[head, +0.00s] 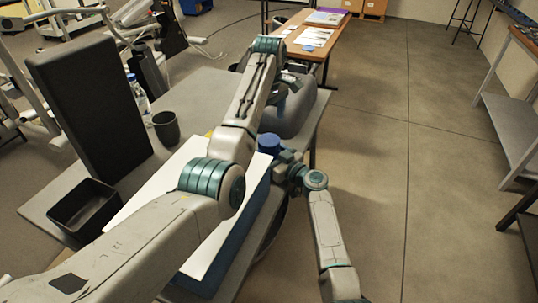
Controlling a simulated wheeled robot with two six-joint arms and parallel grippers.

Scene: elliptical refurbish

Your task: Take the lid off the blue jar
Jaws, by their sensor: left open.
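The blue jar (269,143) stands near the middle of the head view, beside the far end of a long white-topped box. Only its upper part shows, and I cannot make out the edge between lid and body. My left arm reaches across the box and past the jar. My left gripper (280,92) is small and partly hidden, beyond the jar, apart from it, and open. My right arm comes up from the bottom right, and its wrist is close to the jar's right side. The right gripper's fingers do not show clearly, so I cannot tell whether they touch the jar.
The white-topped blue box (222,243) lies along the grey table (187,93). A black upright panel (88,100), a black open bin (86,208), a dark cup (166,128) and a clear bottle (139,97) stand at left. Floor at right is clear up to a grey bench (512,120).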

